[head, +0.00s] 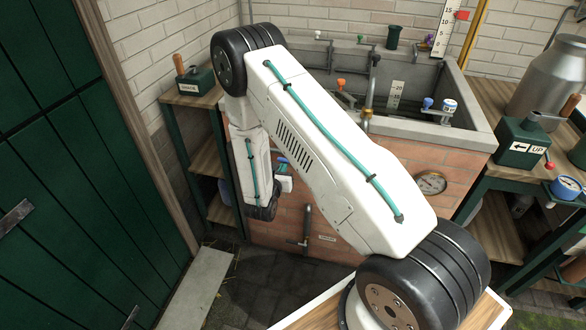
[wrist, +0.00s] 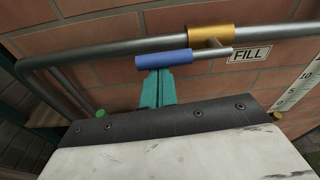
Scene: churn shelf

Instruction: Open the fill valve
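The fill valve has a gold body (wrist: 210,32) on a grey pipe and a lever with a blue grip (wrist: 165,58). The lever lies nearly level, roughly along the pipe, its blue end to the left. A FILL label (wrist: 249,54) is on the brick just to the right. My gripper's teal fingers (wrist: 160,74) are close together, tips at the lower edge of the blue grip. I cannot tell whether they touch it. In the head view, my arm mostly hides my gripper and the valve.
Behind the valve is the brick front of a trough (head: 400,155). A white scale (wrist: 298,92) stands to the right in the wrist view. In the head view, a green door (head: 80,150) and wooden shelf (head: 205,160) are at left, and a bench with an UP box (head: 520,142) at right.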

